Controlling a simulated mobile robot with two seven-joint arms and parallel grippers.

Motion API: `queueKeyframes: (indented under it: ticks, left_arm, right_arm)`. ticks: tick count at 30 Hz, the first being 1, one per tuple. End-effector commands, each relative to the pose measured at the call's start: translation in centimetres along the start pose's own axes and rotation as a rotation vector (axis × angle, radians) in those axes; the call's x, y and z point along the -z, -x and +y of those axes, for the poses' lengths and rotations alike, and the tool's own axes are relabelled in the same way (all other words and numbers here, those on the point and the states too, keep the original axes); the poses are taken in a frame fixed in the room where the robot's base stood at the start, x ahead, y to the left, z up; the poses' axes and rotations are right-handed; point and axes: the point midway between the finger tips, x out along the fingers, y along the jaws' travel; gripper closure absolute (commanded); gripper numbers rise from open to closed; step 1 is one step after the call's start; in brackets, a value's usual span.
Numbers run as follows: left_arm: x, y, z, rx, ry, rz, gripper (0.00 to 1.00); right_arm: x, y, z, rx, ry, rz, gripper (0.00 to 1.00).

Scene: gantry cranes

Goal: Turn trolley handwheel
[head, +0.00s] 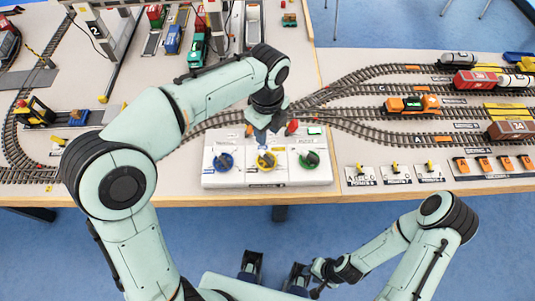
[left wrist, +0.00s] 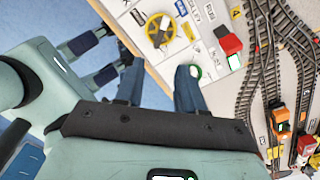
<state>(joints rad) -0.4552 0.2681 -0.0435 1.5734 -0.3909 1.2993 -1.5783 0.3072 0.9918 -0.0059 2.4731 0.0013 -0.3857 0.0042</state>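A white control panel (head: 235,180) at the table's front edge carries a blue handwheel (head: 222,161), a yellow handwheel (head: 266,161) and a green handwheel (head: 309,160) in a row. My left gripper (head: 266,130) hangs over the panel's back part, behind the yellow wheel. In the left wrist view its fingers (left wrist: 155,65) are apart with nothing between them. The yellow wheel (left wrist: 158,30) shows beyond them; one finger partly hides the green wheel (left wrist: 196,72).
A red button block (left wrist: 229,42) stands on the panel behind the wheels. Rail tracks (head: 370,128) with an orange locomotive (head: 412,105) run behind and right of it. A crane frame (head: 100,45) stands at the back left. Small lever plates (head: 395,173) lie to the right.

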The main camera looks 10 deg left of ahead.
Motion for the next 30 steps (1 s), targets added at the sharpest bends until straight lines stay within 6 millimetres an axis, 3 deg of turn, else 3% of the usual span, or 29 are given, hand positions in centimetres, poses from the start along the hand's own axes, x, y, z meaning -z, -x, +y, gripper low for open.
queueKeyframes:
  ticks: [3,8,24,30]
  left_arm:
    - [0.1,0.0,0.0,0.001,-0.134,0.0,0.62]
    - [0.1,-0.7,0.0,-0.001,-0.187,0.0,0.62]
    - [0.1,-10.9,0.1,-0.003,-0.183,0.0,0.62]
    - [0.1,-13.0,0.0,-0.001,-0.183,0.0,0.62]
  right_arm:
    - [0.0,0.1,0.0,0.0,0.0,0.0,0.62]
    - [0.0,-0.1,0.0,0.0,0.0,0.0,0.62]
    - [-0.1,-1.8,0.7,-0.002,-0.002,-0.006,0.62]
    - [-0.2,-2.0,0.8,-0.002,-0.002,-0.007,0.62]
